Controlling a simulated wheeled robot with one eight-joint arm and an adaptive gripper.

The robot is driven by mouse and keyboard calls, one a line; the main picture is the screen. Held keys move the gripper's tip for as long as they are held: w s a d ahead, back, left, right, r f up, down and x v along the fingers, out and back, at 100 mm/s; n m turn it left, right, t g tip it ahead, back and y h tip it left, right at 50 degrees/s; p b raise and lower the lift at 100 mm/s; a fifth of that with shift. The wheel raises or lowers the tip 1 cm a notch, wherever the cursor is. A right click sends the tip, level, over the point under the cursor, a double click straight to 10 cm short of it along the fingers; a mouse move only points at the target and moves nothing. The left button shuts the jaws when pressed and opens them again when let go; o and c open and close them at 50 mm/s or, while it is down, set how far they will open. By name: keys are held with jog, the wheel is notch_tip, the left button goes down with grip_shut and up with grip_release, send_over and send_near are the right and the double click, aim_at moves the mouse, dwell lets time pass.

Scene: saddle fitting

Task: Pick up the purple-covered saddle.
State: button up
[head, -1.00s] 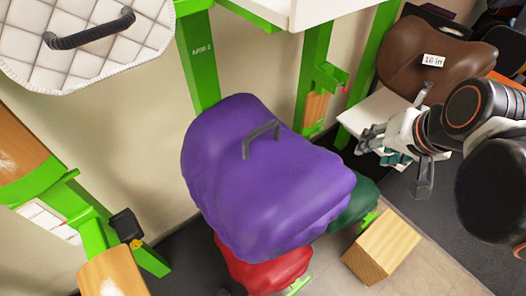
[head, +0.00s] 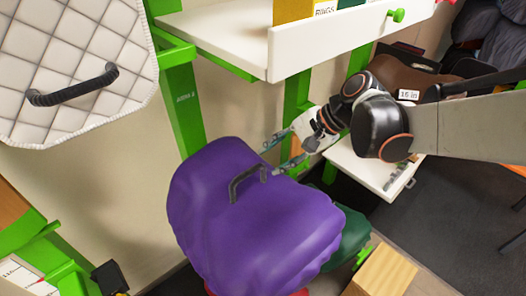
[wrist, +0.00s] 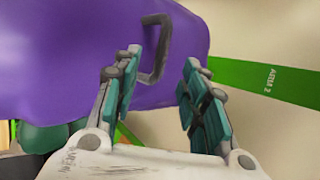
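The purple-covered saddle (head: 250,230) sits in the middle of the head view and fills the upper left of the wrist view (wrist: 60,60). A grey handle (head: 234,186) stands up on its top. My gripper (head: 274,158) is open and empty, just beyond the handle's right end in the head view. In the wrist view my gripper (wrist: 164,62) has its teal-padded fingers apart. The handle (wrist: 167,50) shows beyond and between the fingertips, nearer the left finger, which partly overlaps it. Whether a fingertip touches it I cannot tell.
A white shelf (head: 222,35) with a raised front lip overhangs behind the saddle. Green posts (head: 183,110) stand at the back. A brown saddle tagged "16 in" (head: 408,95) is partly behind my arm. A wooden block (head: 385,275) is lower right.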

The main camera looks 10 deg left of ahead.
aim_at(250, 171)
jog(key=b+x, duration=0.3)
jog(key=x, duration=0.4)
jog(key=shift+a+f, duration=0.1)
jog(key=b+x, duration=0.1)
jog(key=x, duration=0.1)
jog(key=w+b+x, duration=0.1)
jog(key=x, duration=0.2)
jog(key=shift+a, duration=0.15)
jog(key=shift+s, duration=0.1)
grip_shut()
